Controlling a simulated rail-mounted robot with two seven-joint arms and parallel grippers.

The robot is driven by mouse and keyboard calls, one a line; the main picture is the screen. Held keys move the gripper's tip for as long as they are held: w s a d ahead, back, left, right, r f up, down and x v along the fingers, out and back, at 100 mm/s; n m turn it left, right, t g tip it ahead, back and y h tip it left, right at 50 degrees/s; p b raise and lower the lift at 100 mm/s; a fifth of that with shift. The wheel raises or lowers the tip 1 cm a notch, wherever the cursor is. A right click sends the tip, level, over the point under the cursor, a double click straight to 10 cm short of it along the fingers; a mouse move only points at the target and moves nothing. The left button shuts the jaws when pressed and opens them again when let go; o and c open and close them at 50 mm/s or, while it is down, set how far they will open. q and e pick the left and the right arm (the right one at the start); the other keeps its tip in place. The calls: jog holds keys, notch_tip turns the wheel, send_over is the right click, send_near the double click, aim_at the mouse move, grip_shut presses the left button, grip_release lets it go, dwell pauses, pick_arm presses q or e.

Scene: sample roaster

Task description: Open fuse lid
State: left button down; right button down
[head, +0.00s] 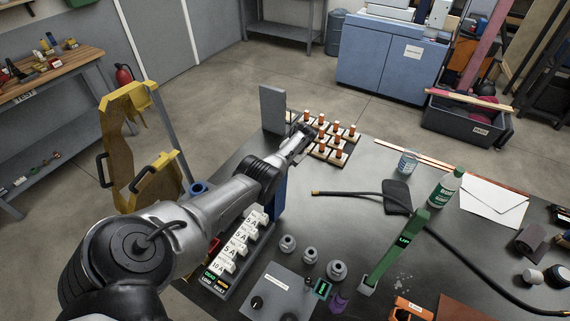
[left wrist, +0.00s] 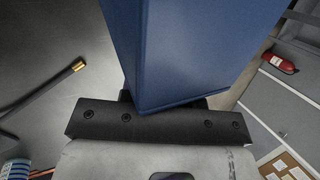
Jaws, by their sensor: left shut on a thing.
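The blue fuse lid (head: 280,198) stands tilted up at the far right end of the fuse box (head: 222,285), partly hidden behind my left arm. Several white fuses marked 5A (head: 240,243) show uncovered in a row. In the left wrist view the lid (left wrist: 190,50) fills the upper middle as a large blue panel, its lower end at the dark jaws. My left gripper (left wrist: 157,118) is shut on the lid. My right gripper is not in view.
A grey upright block (head: 272,108) and a rack of orange-topped vials (head: 335,150) stand beyond my wrist. A black hose (head: 370,195) crosses the table at right. A green UP lever (head: 400,245) and several grey knobs (head: 310,255) stand near the front.

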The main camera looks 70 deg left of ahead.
pick_arm(q)
jog(key=c, duration=0.9)
grip_release()
jog(key=shift+a, duration=0.1)
jog(key=shift+r, duration=0.1)
jog(key=shift+w+r, duration=0.1)
jog(key=shift+r, duration=0.15)
jog(key=p+v, duration=0.2)
jog(key=v, duration=1.1)
jog(key=shift+w, duration=0.1)
